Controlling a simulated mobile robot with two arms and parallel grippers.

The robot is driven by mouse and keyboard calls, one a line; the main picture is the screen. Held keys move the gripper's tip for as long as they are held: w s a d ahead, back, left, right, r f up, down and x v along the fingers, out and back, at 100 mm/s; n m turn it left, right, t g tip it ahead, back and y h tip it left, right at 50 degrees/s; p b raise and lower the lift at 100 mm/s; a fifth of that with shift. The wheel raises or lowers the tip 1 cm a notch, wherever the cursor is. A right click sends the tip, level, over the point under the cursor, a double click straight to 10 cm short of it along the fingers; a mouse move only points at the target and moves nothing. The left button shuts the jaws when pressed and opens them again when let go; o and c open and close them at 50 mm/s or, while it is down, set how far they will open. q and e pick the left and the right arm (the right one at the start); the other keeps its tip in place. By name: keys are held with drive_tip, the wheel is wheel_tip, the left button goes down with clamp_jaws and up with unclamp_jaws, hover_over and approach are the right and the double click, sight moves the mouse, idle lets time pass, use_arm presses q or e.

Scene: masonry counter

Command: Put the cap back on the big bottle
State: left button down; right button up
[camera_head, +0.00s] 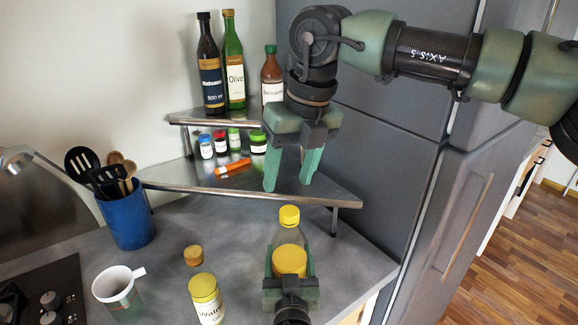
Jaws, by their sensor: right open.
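A clear bottle (284,239) stands upright on the counter. A yellow cap (289,216) sits at its top, though I cannot tell how tight. A yellow band or fill shows lower on its body. My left gripper (290,270) comes in from the bottom of the view, its green fingers on either side of the body, seemingly shut on it. My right gripper (292,184) hangs above and behind the cap, pointing down. It is open and empty, apart from the bottle.
A blue utensil pot (128,218) is farther back. A grey cabinet (385,150) is right.

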sight(290, 211)
drive_tip(key=n, duration=0.7)
drive_tip(key=shift+r+h, duration=0.15)
drive_tip(key=shift+h, duration=0.15)
drive_tip(key=n, duration=0.4)
drive_tip(key=shift+a+r, duration=0.1)
drive_tip(key=n, duration=0.5)
drive_tip(key=shift+r+g, duration=0.1)
drive_tip(key=shift+g, duration=0.2)
drive_tip(key=n, duration=0.4)
drive_tip(key=shift+r+n+h, duration=0.15)
drive_tip(key=shift+n+h, duration=0.15)
drive_tip(key=shift+h, duration=0.1)
drive_tip(key=n, duration=0.4)
drive_tip(key=shift+s, duration=0.15)
drive_tip(key=n, duration=0.4)
drive_tip(key=shift+r+h, duration=0.15)
drive_tip(key=shift+h, duration=0.15)
drive_tip(key=n, duration=0.4)
drive_tip(key=shift+s+r+n+g, duration=0.1)
drive_tip(key=shift+s+n+g, duration=0.05)
drive_tip(key=shift+n+g, duration=0.25)
drive_tip(key=shift+f, duration=4.05)
